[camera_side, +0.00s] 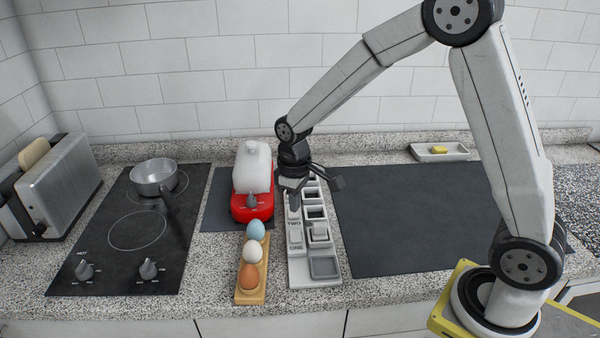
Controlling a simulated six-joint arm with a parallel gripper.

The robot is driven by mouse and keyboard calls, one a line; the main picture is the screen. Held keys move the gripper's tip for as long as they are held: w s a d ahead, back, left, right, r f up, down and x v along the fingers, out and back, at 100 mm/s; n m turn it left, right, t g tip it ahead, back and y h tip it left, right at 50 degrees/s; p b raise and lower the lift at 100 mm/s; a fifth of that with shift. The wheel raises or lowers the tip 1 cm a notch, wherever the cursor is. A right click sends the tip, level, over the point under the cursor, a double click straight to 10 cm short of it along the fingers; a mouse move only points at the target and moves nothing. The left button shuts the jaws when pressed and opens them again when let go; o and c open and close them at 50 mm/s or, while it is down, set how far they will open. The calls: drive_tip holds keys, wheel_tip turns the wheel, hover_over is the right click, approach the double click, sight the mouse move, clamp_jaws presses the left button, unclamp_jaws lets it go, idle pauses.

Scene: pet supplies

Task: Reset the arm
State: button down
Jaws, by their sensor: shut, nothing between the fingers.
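My gripper (302,198) hangs from my arm over the back part of a pale grey tray (315,278) with dark square compartments. It points downward, and its fingers are small and dark here. It is shut with nothing held. I cannot tell how far its tips are above the tray. The gripper hides some of the tray's back compartments. The tray has lettering on its left side, with "TWO" and "ONE" readable.
A red appliance with a white cover (253,180) stands just left of my gripper. A wooden holder (252,295) carries blue, pale and brown eggs. A pot (153,177) sits on the hob (120,270), left of which is a toaster (55,185). A dark mat (400,235) is clear.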

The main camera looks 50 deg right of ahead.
drive_tip(key=shift+s, duration=0.1)
idle(0.3)
drive_tip(key=shift+s+r, duration=0.2)
drive_tip(key=shift+s, duration=0.45)
drive_tip(key=s+m+t, duration=0.2)
drive_tip(key=s+m, duration=0.1)
drive_tip(key=s, duration=0.9)
drive_tip(key=shift+d+t, duration=0.2)
drive_tip(key=shift+t, duration=0.1)
